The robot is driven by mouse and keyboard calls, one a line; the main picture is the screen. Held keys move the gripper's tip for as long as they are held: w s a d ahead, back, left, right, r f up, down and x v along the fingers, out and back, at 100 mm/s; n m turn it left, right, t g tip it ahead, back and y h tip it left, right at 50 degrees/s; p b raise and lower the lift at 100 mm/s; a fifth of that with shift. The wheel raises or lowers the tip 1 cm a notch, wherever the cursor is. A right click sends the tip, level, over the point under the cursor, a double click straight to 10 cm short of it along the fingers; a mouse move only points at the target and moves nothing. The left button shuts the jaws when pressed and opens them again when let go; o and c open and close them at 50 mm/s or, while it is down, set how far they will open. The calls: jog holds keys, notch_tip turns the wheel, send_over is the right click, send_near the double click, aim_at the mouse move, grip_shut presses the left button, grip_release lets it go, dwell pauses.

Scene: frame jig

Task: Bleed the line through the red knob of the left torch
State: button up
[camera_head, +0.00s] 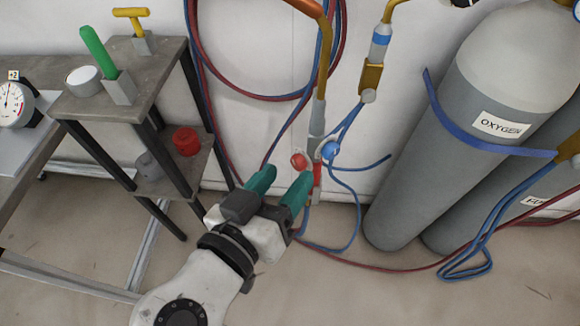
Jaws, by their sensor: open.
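The left torch (317,122) hangs upright against the pale wall, with a brass neck at its top. Its red knob (299,160) sits low on the left side, and a blue knob (330,150) sits on the right side. Red and blue hoses come off its lower end. My gripper (283,178) has teal fingers and is open, with nothing seen between them. In the picture the fingertips are just below and left of the red knob. The right finger overlaps the area under the knob; I cannot tell the depth gap. A second torch (372,75) hangs to the right.
A grey stand (150,85) at left carries a green-handled tool (98,50), a yellow T-handle (131,14) and a red cap (186,141). A grey oxygen cylinder (470,110) stands at right. Hoses (480,240) trail across the floor and wall.

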jog(key=v, duration=0.8)
